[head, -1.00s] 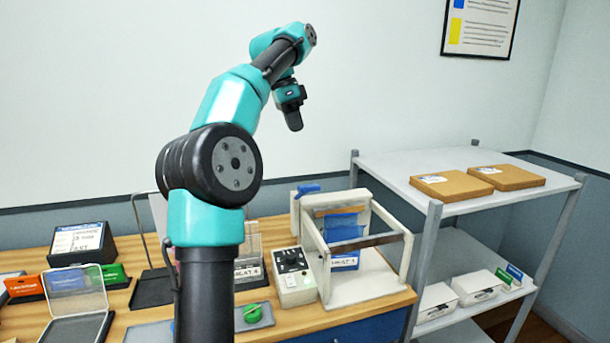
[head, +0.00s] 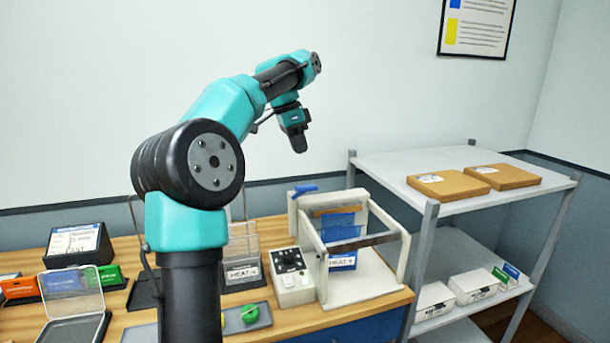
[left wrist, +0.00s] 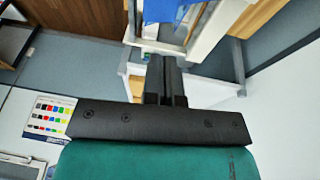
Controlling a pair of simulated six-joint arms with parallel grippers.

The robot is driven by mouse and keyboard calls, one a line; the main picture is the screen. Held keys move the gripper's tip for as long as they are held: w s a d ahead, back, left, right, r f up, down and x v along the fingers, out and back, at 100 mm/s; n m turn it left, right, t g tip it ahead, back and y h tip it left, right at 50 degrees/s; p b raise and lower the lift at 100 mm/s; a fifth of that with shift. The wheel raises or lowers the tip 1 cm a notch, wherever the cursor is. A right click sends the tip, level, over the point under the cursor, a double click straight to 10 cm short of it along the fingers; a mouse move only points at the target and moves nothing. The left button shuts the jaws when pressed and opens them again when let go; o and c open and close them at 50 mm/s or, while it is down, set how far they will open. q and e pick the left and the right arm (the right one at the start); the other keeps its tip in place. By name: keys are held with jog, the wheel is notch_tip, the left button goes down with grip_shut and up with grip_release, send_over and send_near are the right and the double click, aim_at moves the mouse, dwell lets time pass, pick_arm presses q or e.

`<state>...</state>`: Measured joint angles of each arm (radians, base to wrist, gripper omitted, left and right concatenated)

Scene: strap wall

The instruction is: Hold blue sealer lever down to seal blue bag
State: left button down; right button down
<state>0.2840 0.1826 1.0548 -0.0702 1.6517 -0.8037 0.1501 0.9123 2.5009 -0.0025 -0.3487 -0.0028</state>
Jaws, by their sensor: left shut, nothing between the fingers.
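The sealer (head: 362,290) stands on the wooden bench, a pale frame with a dark bar across it. Its blue lever (head: 303,190) sticks up at the top left of the frame. The blue bag (head: 343,226) hangs inside the frame, partly behind the bar. My left gripper (head: 299,147) is shut and empty, pointing down above the blue lever in the head view and apart from it. In the left wrist view its closed fingers (left wrist: 164,76) point towards a pale frame with a blue piece at the top edge. My right gripper is not in view.
A control box (head: 292,277) stands left of the sealer, and a clear holder labelled HEAT (head: 243,272) beside it. A grey shelf unit (head: 425,250) with cardboard boxes (head: 443,186) stands on the right. The wall above the sealer is clear.

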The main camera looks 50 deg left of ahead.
aim_at(310, 186)
pick_arm(q)
jog(key=x, duration=0.5)
jog(key=s+x, duration=0.1)
jog(key=x, duration=0.2)
jog(key=shift+s+f, duration=0.1)
jog(key=shift+d, duration=0.2)
